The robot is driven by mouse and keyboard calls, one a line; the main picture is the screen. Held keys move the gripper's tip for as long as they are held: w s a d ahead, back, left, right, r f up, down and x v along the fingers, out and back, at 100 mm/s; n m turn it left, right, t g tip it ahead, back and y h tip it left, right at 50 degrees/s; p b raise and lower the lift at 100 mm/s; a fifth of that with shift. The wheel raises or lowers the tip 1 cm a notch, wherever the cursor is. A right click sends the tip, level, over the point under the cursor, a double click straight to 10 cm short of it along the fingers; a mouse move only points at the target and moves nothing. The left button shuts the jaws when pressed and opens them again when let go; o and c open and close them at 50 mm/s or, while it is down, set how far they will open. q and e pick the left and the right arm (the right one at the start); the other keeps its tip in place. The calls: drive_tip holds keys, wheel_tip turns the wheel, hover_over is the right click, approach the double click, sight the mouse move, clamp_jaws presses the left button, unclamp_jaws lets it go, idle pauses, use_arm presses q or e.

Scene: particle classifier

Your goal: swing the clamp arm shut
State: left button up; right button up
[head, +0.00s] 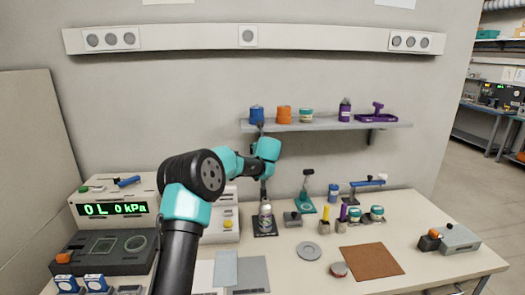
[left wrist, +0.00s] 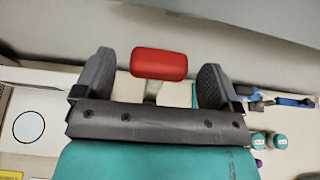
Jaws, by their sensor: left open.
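A red block-like handle (left wrist: 159,63) on a pale stem, which looks like the clamp arm's grip, shows in the left wrist view. My left gripper (left wrist: 157,72) is open, with one dark finger on each side of the handle. Gaps show between the handle and both fingers. In the head view my left arm reaches over the table, and its wrist end is above the back of the bench. The handle and the clamp's body cannot be made out there, and the gripper's fingers are not clear. My right gripper is not in view.
A shelf (head: 325,126) with several small items runs along the wall close behind. Teal-banded jars (head: 377,214) stand to the right. A display box (head: 112,209) is at left. A brown mat (head: 371,261) lies front right.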

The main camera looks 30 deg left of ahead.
use_arm(q)
drive_tip(key=shift+x, duration=1.25)
drive_tip(key=c, duration=1.3)
drive_tip(key=shift+s+d+r, duration=0.1)
drive_tip(key=shift+d, duration=0.15)
